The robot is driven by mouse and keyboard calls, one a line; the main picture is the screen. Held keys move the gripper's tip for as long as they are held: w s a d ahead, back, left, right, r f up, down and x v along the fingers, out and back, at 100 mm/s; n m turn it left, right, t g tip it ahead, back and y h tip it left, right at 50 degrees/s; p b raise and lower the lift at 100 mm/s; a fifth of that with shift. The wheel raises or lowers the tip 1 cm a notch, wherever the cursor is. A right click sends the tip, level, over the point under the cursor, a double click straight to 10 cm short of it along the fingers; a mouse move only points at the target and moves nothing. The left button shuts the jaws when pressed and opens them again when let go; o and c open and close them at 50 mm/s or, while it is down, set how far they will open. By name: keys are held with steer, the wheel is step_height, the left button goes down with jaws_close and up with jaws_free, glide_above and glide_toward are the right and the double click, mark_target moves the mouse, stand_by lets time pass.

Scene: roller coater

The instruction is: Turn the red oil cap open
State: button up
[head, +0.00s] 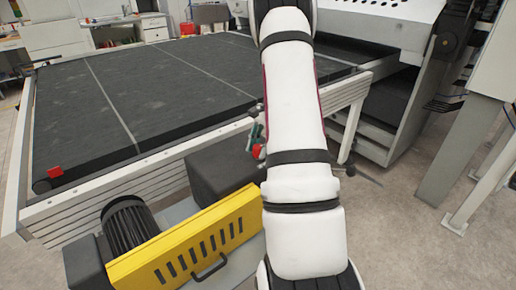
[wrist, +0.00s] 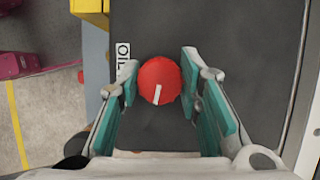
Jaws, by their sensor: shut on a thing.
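The red oil cap (wrist: 160,81) is round, with a white line on its top running from near the middle toward the lower edge, almost vertical in the wrist view. It sits on a dark grey surface (wrist: 225,40) beside a white "OIL" label (wrist: 122,58). My gripper (wrist: 159,77) is shut on the cap, with one teal finger on its left and one on its right. In the head view my gripper (head: 256,134) is mostly hidden behind my white arm, and a small bit of red shows below it.
A large dark conveyor bed (head: 160,85) with a pale frame lies behind. A yellow slotted guard (head: 190,245) with a handle and a black ribbed motor (head: 130,222) stand at the front left. A grey machine (head: 370,22) stands at the right. Open floor lies at the lower right.

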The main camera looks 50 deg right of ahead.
steer(key=n+g, duration=0.2)
steer(key=n, duration=0.3)
steer(key=shift+n+b, duration=0.3)
steer(key=n+g, duration=0.1)
steer(key=n, duration=0.1)
steer(key=n+g+h, duration=0.1)
steer(key=n, duration=0.2)
steer(key=shift+n, duration=0.3)
steer(key=n+h, duration=0.1)
steer(key=n, duration=0.1)
steer(key=n+g+h+p, duration=0.1)
steer(key=n, duration=0.2)
steer(key=shift+a, duration=0.1)
steer(key=n+h+p, duration=0.1)
steer(key=n, duration=0.2)
steer(key=n+h+p, duration=0.1)
steer(key=n, duration=0.2)
steer(key=shift+g, duration=0.3)
steer(key=o, duration=1.1)
steer(key=shift+o, duration=0.2)
